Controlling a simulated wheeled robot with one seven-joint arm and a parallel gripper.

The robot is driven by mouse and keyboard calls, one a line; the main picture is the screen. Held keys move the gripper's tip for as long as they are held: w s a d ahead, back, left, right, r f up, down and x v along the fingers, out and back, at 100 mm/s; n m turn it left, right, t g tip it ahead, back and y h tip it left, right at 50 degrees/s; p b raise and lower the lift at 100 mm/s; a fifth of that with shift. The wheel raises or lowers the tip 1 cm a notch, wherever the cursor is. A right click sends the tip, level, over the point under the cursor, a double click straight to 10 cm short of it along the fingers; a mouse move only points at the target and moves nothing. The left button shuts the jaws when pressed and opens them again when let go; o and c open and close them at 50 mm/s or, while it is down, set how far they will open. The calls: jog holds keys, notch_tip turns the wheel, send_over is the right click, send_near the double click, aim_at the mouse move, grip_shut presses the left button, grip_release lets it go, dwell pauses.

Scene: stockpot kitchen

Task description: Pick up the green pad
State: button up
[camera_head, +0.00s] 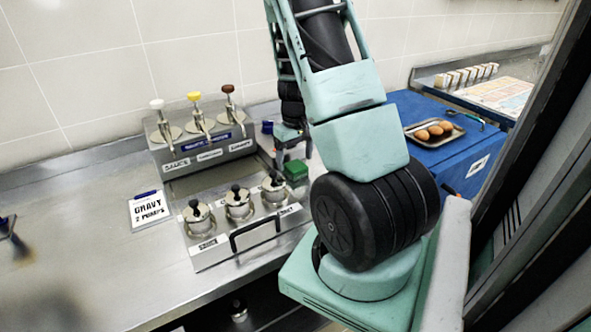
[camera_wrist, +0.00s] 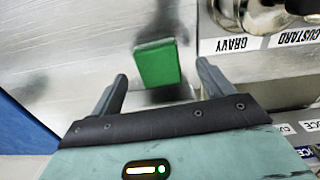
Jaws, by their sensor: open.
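The green pad (camera_head: 296,170) is a small green block on the steel counter, just right of the steel pot unit in the head view. In the wrist view the green pad (camera_wrist: 157,63) lies ahead of the fingertips, between their lines and nearer the right finger. My gripper (camera_wrist: 163,70) is open and empty, its two grey fingers apart. In the head view my gripper (camera_head: 293,152) hangs right above the pad. I cannot tell how high it is above the pad.
A steel unit with several lidded pots (camera_head: 240,222) stands close beside the pad. The sauce pump dispenser (camera_head: 200,138) stands behind it. A blue box (camera_head: 445,150) with a tray of eggs (camera_head: 411,134) is to the right.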

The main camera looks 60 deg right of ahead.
aim_at(296, 165)
jog(key=shift+d+f, duration=0.15)
jog(key=shift+f, duration=1.65)
jog(key=c, duration=1.1)
jog(key=shift+o, duration=0.2)
notch_tip(296, 165, up, 10)
jog(key=shift+r, duration=0.1)
jog(key=o, duration=0.3)
jog(key=shift+c, duration=1.2)
